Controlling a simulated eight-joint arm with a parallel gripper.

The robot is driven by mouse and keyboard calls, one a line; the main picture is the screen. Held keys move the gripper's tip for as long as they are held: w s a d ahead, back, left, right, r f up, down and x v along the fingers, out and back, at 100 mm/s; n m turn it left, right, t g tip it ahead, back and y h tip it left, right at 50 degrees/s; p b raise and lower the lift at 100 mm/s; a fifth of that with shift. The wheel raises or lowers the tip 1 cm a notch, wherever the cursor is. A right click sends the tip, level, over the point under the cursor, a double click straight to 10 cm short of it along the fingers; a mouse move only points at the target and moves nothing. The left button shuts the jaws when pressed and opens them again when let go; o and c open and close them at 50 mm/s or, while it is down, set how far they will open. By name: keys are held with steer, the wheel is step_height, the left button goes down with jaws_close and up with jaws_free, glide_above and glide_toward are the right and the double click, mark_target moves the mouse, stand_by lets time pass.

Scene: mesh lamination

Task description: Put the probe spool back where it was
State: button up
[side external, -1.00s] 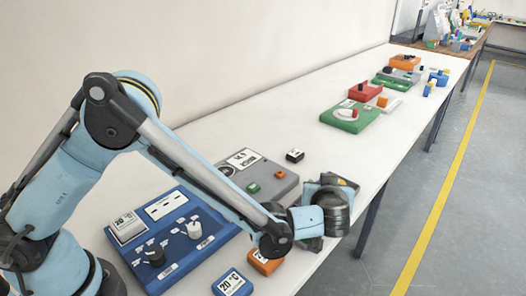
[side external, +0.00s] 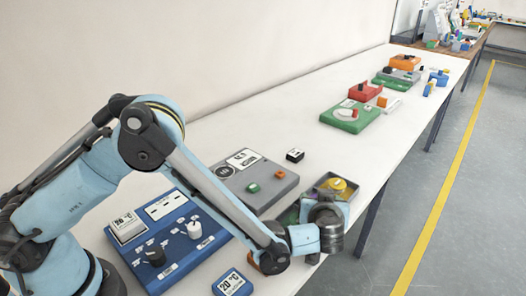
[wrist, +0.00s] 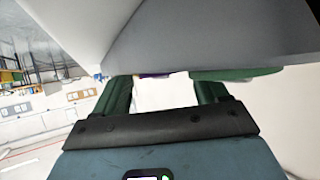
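In the side view, my gripper (side external: 325,235) is at the bench's front edge, just in front of a small grey tray (side external: 322,183). A round yellow piece (side external: 338,187) sits in the tray; I cannot tell if it is the probe spool. In the wrist view my gripper (wrist: 162,88) has its two dark green fingers apart, with a plain white area between them and no clear object held. A purple edge (wrist: 155,75) and a green piece (wrist: 225,74) show just beyond the fingertips.
A blue panel with knobs (side external: 215,245) and a grey device (side external: 275,205) lie left of my gripper. A small black block (side external: 295,155) stands behind the tray. Free white bench lies farther back, before the green device (side external: 350,125).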

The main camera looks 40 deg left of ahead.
steer(key=v, duration=1)
steer(key=shift+s+d+r, duration=0.15)
steer(key=shift+s+r, duration=0.1)
steer(key=shift+s+d+r, duration=0.2)
steer(key=shift+s+r, duration=0.1)
steer(key=shift+s, duration=0.1)
steer(key=s+a+r+m+g+h, duration=0.1)
steer(key=a+r+m+g, duration=0.15)
steer(key=a, duration=0.45)
steer(key=s+a+r+m+g+h, duration=0.1)
steer(key=a+r+h, duration=0.15)
steer(key=a, duration=0.45)
steer(key=s+a+r+m+h, duration=0.2)
steer(key=s+a+m+h, duration=0.1)
steer(key=s+a, duration=0.6)
steer(key=shift+s+a, duration=0.15)
steer(key=shift+a, duration=0.05)
steer(key=shift+r+t, duration=0.15)
steer(key=shift+t, duration=0.1)
